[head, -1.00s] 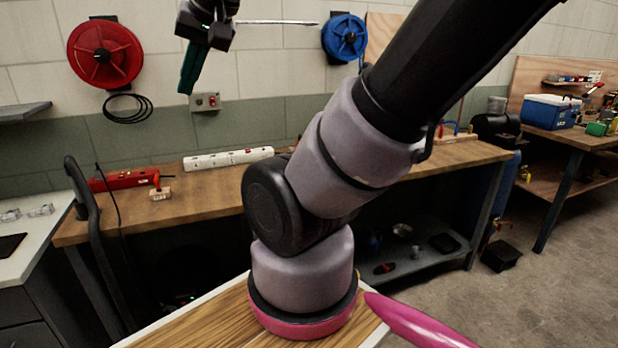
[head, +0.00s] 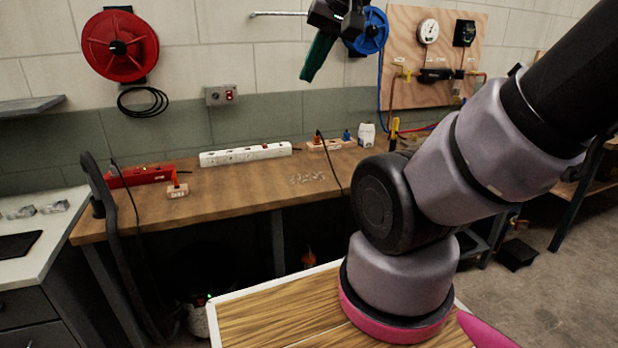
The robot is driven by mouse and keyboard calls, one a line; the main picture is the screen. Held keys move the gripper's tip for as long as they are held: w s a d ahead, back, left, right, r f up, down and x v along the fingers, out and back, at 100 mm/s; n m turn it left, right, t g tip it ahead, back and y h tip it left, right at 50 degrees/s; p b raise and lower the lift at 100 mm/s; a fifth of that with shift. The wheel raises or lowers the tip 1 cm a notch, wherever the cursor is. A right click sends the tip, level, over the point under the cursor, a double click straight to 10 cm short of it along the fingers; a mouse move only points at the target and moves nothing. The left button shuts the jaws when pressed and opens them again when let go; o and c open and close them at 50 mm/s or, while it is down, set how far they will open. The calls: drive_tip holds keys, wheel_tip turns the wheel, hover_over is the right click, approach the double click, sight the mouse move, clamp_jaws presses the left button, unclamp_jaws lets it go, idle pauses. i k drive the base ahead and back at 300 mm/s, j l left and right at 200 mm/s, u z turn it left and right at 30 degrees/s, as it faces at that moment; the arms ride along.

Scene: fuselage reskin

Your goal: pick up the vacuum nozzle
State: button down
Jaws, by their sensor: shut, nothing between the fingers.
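I cannot pick out the vacuum nozzle for certain. A black bent tube (head: 97,205) stands at the left between the white counter and the wooden bench, running down toward the floor; I cannot tell whether it belongs to a vacuum. My gripper (head: 307,76) hangs at the top centre, a black body with teal fingers pointing down. The fingers look shut and hold nothing. It appears in front of the wall, above the bench in the picture, well apart from the tube. My arm covers the right part of the bench.
The wooden bench (head: 235,193) carries a red power strip (head: 140,176), a white power strip (head: 245,154), small clear pieces (head: 307,178) and a white bottle (head: 367,134). A white counter (head: 55,225) is at the left. Clear floor (head: 545,300) shows at lower right.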

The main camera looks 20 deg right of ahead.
sight(94, 189)
drive_tip(key=i+j+u, duration=0.7)
drive_tip(key=j, duration=0.2)
drive_tip(key=i+j+u, duration=0.3)
